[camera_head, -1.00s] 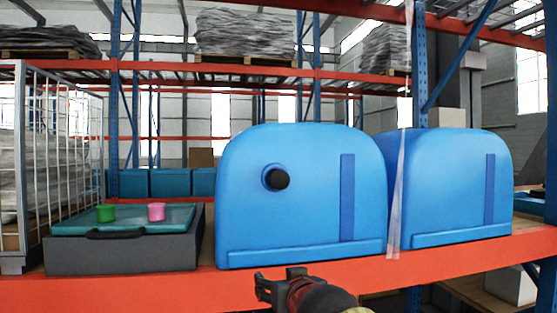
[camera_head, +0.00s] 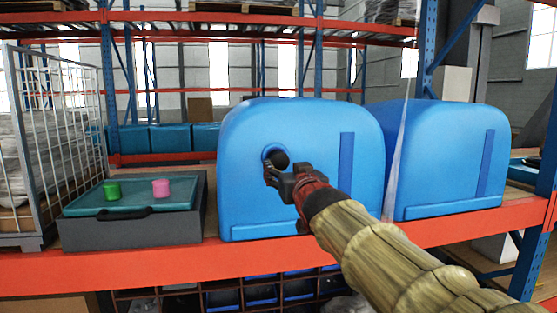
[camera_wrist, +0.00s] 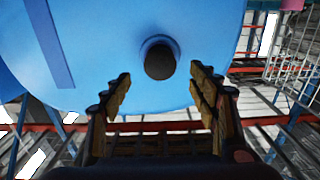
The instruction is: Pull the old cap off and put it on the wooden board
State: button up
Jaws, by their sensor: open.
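The old cap is a round black cap (camera_head: 281,159) on a short blue neck on the front of the left blue tank (camera_head: 300,120). In the wrist view the black cap (camera_wrist: 159,61) shows ahead, a little above and between the fingertips. My gripper (camera_head: 272,174) is in front of the tank by the cap and hides part of it in the head view. In the wrist view my gripper (camera_wrist: 160,82) is open and empty, its two fingers apart, with the cap beyond them. I see no wooden board that I can make out for sure.
A green cup-like piece (camera_head: 112,190) and a pink one (camera_head: 161,187) stand on a teal lid (camera_head: 130,202) of a grey case at left. A second blue tank (camera_head: 445,150) stands at right. An orange shelf beam (camera_head: 150,257) runs along the front.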

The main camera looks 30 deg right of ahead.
aim_at(280, 163)
jog(key=shift+b+x, duration=0.45)
jog(key=shift+x, duration=4.05)
jog(key=shift+c, duration=1)
grip_shut()
jog(key=shift+s+f, duration=0.15)
jog(key=shift+s, duration=0.05)
jog(key=shift+v, duration=2.9)
jog(key=shift+a+p, duration=0.1)
jog(key=shift+p, duration=0.2)
